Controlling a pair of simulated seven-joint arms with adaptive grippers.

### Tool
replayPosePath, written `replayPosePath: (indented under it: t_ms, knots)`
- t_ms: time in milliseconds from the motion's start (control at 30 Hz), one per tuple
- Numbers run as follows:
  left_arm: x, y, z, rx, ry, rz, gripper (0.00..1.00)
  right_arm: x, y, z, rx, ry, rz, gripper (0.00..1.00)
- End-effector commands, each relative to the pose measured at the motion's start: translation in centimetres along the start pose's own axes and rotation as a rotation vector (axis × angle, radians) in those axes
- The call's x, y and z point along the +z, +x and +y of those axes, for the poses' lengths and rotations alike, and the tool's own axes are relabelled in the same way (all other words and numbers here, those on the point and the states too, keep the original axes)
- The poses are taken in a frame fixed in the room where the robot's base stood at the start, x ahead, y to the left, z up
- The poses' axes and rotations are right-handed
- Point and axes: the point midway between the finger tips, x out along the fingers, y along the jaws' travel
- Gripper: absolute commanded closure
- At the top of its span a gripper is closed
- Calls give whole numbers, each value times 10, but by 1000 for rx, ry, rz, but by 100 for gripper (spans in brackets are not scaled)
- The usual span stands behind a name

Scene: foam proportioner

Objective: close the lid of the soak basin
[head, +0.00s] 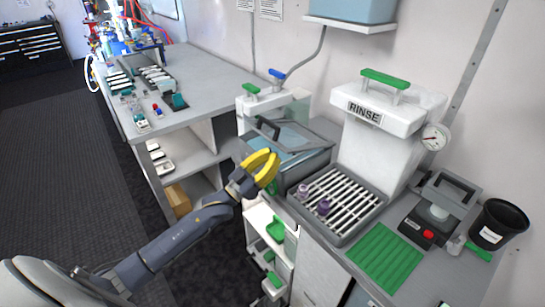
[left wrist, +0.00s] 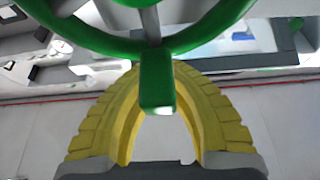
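The soak basin (head: 300,170) is a blue-teal box with a grey rim, left of the rinse station. Its lid appears as a translucent, grey-framed panel (head: 290,139) with a dark handle (head: 268,127) at its far left. I cannot tell exactly how far it is tilted. My left gripper (head: 274,158) has yellow fingers and sits at the basin's near left side. In the left wrist view, a green ring with a tab (left wrist: 157,85) covers the fingertips (left wrist: 156,68); contact is unclear. My right gripper is out of view.
The rinse station (head: 392,110) and slatted drain rack (head: 340,203), with small purple parts, stand right of the basin. A green mat (head: 384,258) and black bin (head: 498,226) lie further right. A white shelf with green items (head: 276,230) is below the gripper.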

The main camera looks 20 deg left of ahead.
Motion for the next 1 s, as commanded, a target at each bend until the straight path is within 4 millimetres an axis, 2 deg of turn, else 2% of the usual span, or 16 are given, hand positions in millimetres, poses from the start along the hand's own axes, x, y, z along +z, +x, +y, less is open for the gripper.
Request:
replayPosePath:
  t_ms: [167, 500, 700, 867, 900, 1000]
  knots:
    - [1, -16, 0, -1, 0, -2, 100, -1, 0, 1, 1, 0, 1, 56]
    - [1, -72, 0, 0, 0, -4, 100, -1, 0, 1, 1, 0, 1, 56]
    - [1, -99, 0, 0, -1, -3, 100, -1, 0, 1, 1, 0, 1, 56]
    - [0, -112, 0, 0, 0, -1, 100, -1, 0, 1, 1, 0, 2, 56]
    - [0, -114, 0, 0, 0, 0, 97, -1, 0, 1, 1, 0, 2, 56]
    - [-6, -111, -3, 4, 9, 12, 100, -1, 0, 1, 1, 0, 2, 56]
